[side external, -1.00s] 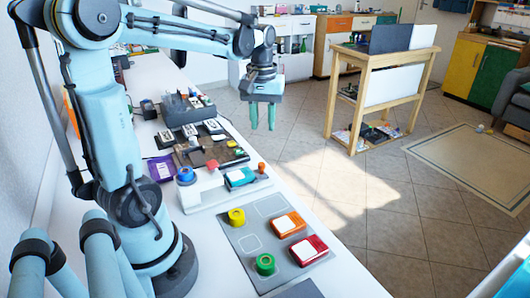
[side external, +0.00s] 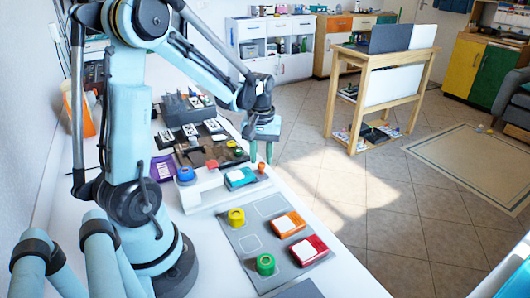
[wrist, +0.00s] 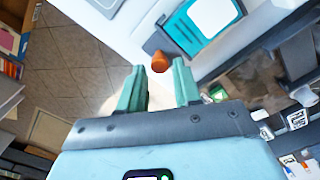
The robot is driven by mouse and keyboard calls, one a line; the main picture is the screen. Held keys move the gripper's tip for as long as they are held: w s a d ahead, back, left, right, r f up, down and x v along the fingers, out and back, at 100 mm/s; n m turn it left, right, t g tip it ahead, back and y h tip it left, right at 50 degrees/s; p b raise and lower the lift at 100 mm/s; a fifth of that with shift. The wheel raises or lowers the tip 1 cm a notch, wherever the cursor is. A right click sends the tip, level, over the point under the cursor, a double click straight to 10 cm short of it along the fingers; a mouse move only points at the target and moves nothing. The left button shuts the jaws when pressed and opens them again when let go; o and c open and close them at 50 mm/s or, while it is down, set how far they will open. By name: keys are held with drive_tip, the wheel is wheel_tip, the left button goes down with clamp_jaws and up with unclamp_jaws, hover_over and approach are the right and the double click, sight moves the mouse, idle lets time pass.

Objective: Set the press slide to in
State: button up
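A white press-like base (side external: 200,190) stands on the white table. It carries a blue round knob (side external: 185,174), a red piece (side external: 212,164) and a teal block with a white label (side external: 240,178). A small orange peg (side external: 262,168) stands just right of the teal block; I cannot tell for sure which part is the press slide. My gripper (side external: 261,152) is open and empty, pointing down above the orange peg. In the wrist view, the peg (wrist: 160,61) appears just beyond the gap between my fingertips (wrist: 158,85), apart from them, with the teal block (wrist: 203,22) beyond.
A grey mat (side external: 244,226) in front holds yellow and green rings and orange and red blocks. A brown board with small parts (side external: 210,152) and a purple box (side external: 163,168) lie behind the base. The table's right edge drops to open floor.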

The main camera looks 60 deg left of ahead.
drive_tip(key=shift+f, duration=0.7)
clamp_jaws()
